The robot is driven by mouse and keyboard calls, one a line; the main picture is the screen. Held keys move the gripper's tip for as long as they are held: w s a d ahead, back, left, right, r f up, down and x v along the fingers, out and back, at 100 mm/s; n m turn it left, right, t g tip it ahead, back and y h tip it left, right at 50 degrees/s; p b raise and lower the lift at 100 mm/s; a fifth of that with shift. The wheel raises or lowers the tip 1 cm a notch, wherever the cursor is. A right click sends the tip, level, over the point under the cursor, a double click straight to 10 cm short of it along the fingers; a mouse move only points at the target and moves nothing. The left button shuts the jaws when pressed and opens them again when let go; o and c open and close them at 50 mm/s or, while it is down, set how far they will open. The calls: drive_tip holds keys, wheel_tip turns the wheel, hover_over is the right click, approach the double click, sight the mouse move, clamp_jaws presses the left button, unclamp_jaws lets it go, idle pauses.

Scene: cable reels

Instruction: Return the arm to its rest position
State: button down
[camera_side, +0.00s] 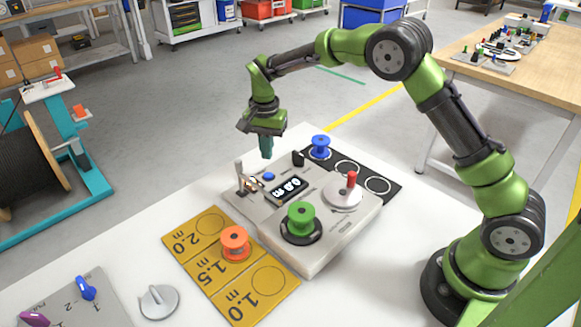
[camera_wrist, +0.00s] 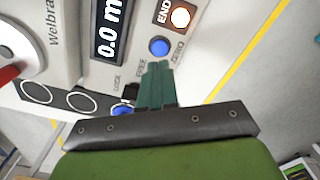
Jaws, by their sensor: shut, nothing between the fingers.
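My gripper (camera_side: 266,147) is in the air above the far edge of the grey cable measuring machine (camera_side: 328,233), fingers pointing down. Its teal fingers (camera_wrist: 157,85) are together with nothing between them, and it touches nothing that I can see. In the wrist view the fingertips appear near the blue button (camera_wrist: 158,46) beside the display (camera_wrist: 109,30), which reads 0.0 m. A green reel (camera_side: 301,219) sits on the machine's black round holder. The blue button also shows in the side view (camera_side: 269,176).
An orange reel (camera_side: 235,240) stands on the 1.5 m place of the yellow board (camera_side: 222,285). A blue reel (camera_side: 320,146) stands on the black board (camera_side: 385,190) with ringed places. The machine's red-knobbed crank (camera_side: 351,180) sticks up. A grey dial (camera_side: 158,302) lies at front left.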

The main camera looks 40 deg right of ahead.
drive_tip(key=shift+r, duration=0.7)
drive_tip(key=shift+s+f+n, duration=0.25)
drive_tip(key=shift+s+n, duration=0.25)
drive_tip(key=shift+s+f+n, duration=0.25)
drive_tip(key=shift+s+n, duration=0.2)
drive_tip(key=shift+n, duration=0.05)
drive_tip(key=s+r+n+t, duration=0.2)
drive_tip(key=s+r, duration=0.3)
drive_tip(key=s, duration=0.3)
drive_tip(key=s+r+n+t+y, duration=0.1)
drive_tip(key=s+r+n+t, duration=0.1)
drive_tip(key=s+r, duration=0.3)
drive_tip(key=s+r+n+t+y, duration=0.1)
drive_tip(key=s+r, duration=0.4)
drive_tip(key=s, duration=0.8)
drive_tip(key=shift+s+d+r+n+t, duration=0.25)
drive_tip(key=shift+d+r+n+t, duration=0.2)
drive_tip(key=shift+t, duration=0.45)
drive_tip(key=shift+f, duration=0.1)
